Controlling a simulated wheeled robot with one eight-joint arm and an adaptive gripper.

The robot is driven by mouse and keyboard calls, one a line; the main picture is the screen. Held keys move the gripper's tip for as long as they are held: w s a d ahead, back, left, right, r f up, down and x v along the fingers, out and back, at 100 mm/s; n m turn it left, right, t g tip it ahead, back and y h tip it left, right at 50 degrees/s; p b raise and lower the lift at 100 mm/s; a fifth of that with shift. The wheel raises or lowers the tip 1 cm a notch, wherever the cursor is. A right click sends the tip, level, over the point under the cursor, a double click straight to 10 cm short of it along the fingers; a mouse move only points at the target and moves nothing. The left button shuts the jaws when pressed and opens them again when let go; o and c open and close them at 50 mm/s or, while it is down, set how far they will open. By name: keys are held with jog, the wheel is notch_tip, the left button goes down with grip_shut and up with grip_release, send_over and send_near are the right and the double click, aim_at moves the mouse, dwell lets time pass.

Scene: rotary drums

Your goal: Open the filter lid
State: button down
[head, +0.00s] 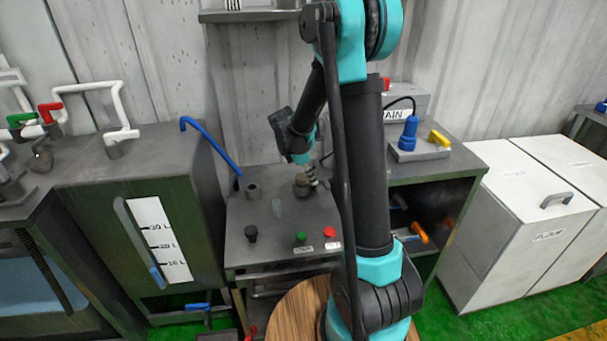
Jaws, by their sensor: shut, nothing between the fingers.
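My gripper (312,176) is shut and small in the head view. It points down just above the top of the grey middle cabinet (275,222), beside a short dark round fitting (302,186). I cannot tell whether it touches this fitting. A second short round fitting (253,191) stands to its left. I cannot tell for sure which part is the filter lid. My arm hides the right side of this cabinet top.
A white bin (520,220) stands right. A round wooden top (290,318) is in front.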

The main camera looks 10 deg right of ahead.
aim_at(328, 182)
jog(key=shift+d, duration=0.9)
jog(key=shift+d+n+t, duration=0.3)
jog(key=shift+d+n, duration=0.5)
jog(key=shift+d, duration=1.2)
jog(key=shift+a, duration=0.1)
